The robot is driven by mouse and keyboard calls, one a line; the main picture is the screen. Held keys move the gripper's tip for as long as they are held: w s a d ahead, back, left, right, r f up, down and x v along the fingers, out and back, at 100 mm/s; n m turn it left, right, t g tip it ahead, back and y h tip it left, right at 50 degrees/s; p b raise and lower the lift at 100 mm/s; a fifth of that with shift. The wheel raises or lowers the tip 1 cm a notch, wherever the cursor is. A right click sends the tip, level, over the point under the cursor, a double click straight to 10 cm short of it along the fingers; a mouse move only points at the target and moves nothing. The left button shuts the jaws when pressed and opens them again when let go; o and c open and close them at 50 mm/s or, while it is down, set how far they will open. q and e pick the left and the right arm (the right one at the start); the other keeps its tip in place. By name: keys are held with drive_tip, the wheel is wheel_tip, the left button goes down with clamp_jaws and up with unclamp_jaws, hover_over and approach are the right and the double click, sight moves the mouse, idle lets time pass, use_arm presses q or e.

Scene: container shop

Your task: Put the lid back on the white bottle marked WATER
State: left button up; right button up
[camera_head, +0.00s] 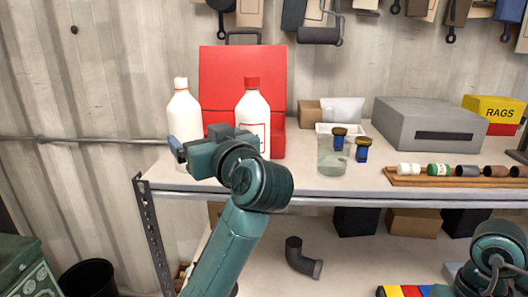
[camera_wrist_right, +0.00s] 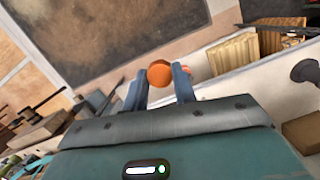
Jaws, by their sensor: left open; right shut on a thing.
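Two white bottles stand on the shelf top in the head view. The left white bottle (camera_head: 183,108) has a narrow white top; the other white bottle (camera_head: 252,112) wears a red cap and a red-edged label. I cannot read WATER on either. My left gripper (camera_head: 176,150) is open at the lower part of the left bottle, in front of it; I cannot tell whether it touches. My right gripper (camera_wrist_right: 159,84) is shut on a small round orange thing (camera_wrist_right: 159,72), perhaps a lid. My right arm shows at the lower right of the head view, its fingertips hidden.
A red case (camera_head: 225,72) stands behind the bottles. A wooden tray (camera_head: 400,181) holds several small cylinders. A grey box (camera_head: 435,120) and a yellow RAGS box (camera_head: 495,108) stand behind.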

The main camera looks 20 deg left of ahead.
sight(190, 126)
use_arm(q)
drive_tip(key=shift+p+x, duration=0.55)
drive_tip(key=shift+x, duration=2.9)
use_arm(e)
drive_tip(key=shift+r, duration=0.55)
use_arm(q)
drive_tip(key=p+x, duration=0.1)
drive_tip(key=x, duration=0.4)
drive_tip(key=shift+w+f, duration=0.15)
drive_tip(key=shift+f, duration=0.05)
use_arm(e)
drive_tip(key=shift+r, duration=0.55)
use_arm(q)
drive_tip(key=c, duration=1.5)
wheel_tip(190, 126, up, 10)
use_arm(e)
drive_tip(key=shift+f, duration=0.25)
